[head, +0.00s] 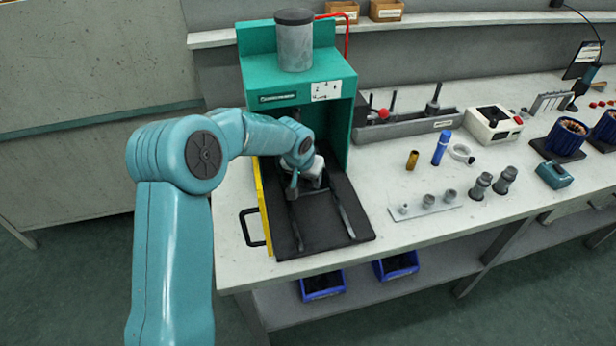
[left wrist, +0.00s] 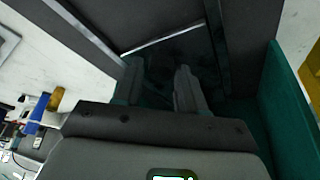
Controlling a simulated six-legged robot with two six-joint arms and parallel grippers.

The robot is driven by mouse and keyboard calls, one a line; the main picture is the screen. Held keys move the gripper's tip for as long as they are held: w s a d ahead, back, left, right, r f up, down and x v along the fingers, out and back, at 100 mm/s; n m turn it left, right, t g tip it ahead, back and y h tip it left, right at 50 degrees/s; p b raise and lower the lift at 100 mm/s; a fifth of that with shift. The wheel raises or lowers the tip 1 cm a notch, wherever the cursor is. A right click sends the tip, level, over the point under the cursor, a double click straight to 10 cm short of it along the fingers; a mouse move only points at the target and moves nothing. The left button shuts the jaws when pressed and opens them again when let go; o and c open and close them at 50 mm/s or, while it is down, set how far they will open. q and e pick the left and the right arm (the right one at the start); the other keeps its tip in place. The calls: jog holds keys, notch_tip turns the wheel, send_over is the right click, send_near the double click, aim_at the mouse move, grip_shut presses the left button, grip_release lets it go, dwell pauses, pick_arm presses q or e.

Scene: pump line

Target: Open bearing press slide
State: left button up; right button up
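The bearing press (head: 345,88) is a green housing with a grey cylinder on top, standing on the bench. A dark slide plate (head: 312,228) with two rails runs out of its front toward me. It also shows in the left wrist view (left wrist: 90,22). A black handle (head: 249,228) sticks out at the left, beside a yellow side panel (head: 263,205). My left gripper (head: 304,182) is low over the slide at the mouth of the press. In the left wrist view its two fingers (left wrist: 158,88) are apart with nothing seen between them. My right gripper is not in view.
Right of the press are a brass cylinder (head: 412,160), a blue cylinder (head: 441,147), a plate with grey parts (head: 425,206) and a white box (head: 492,124). Blue bins (head: 322,286) sit on the lower shelf. The bench just right of the slide is clear.

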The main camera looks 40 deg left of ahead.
pick_arm(q)
grip_shut()
jog(key=shift+s+d+f+b, duration=0.2)
jog(key=shift+s+d+b, duration=0.2)
jog(key=shift+b, duration=0.3)
jog(key=s+d+b, duration=0.3)
jog(key=d, duration=0.1)
jog(key=s+d+b, duration=0.7)
jog(key=d+b, duration=0.1)
jog(key=shift+s+d+r, duration=0.1)
jog(key=shift+s, duration=0.1)
jog(key=shift+s+d+r+b, duration=0.1)
jog(key=shift+s+d+b, duration=0.35)
jog(key=shift+s+d, duration=0.2)
jog(key=shift+w, duration=0.1)
jog(key=shift+o, duration=2.2)
grip_release()
jog(key=p+v, duration=0.3)
jog(key=v, duration=1.3)
jog(key=shift+r, duration=0.2)
